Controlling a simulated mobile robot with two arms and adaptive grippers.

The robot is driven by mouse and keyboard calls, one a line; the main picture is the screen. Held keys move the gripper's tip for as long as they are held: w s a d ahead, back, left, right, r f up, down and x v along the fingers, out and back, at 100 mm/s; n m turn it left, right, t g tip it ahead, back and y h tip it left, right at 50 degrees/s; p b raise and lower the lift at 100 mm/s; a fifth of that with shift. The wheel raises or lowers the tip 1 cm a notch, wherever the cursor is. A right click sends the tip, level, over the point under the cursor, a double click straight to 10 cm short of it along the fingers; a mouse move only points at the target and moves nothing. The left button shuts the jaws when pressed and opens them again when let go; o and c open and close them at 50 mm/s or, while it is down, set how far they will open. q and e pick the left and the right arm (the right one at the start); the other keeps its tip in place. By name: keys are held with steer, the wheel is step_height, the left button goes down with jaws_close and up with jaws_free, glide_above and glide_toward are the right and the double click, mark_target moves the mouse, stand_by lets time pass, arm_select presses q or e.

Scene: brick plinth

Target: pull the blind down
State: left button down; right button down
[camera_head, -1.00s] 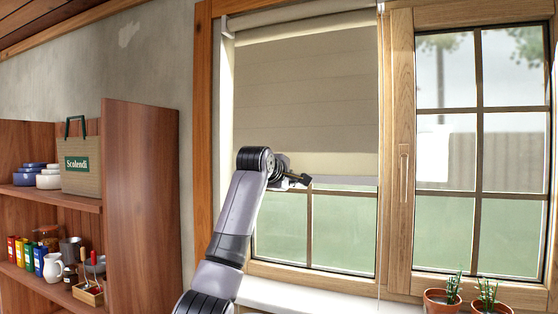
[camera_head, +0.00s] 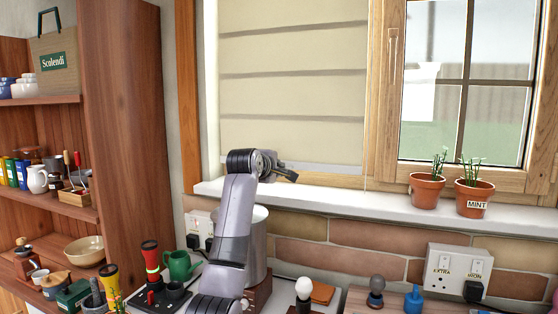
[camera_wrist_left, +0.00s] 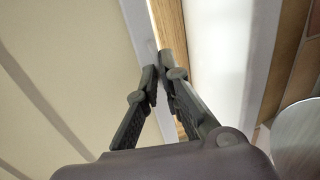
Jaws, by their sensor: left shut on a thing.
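The cream blind (camera_head: 292,80) covers the left window from the top of the head view down to just above the sill. Its pale bottom bar (camera_head: 325,168) runs level across the lower window frame. My left gripper (camera_head: 290,175) is at the left part of this bar. In the left wrist view my left gripper (camera_wrist_left: 160,75) is shut on the bottom bar (camera_wrist_left: 138,30), with the blind's cloth (camera_wrist_left: 60,70) to its left. The right gripper is not in view.
The white sill (camera_head: 330,200) lies just below the bar, with two potted plants (camera_head: 426,188) at its right. A metal pot (camera_head: 257,245) stands below the sill behind my arm. A wooden shelf (camera_head: 125,120) stands at the left. Several small things crowd the lower surface.

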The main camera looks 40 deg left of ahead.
arm_select(q)
steer(key=shift+f, duration=0.65)
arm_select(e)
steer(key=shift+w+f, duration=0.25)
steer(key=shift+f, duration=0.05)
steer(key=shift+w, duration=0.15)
arm_select(q)
steer(key=c, duration=1.8)
jaws_free()
steer(key=v, duration=1.2)
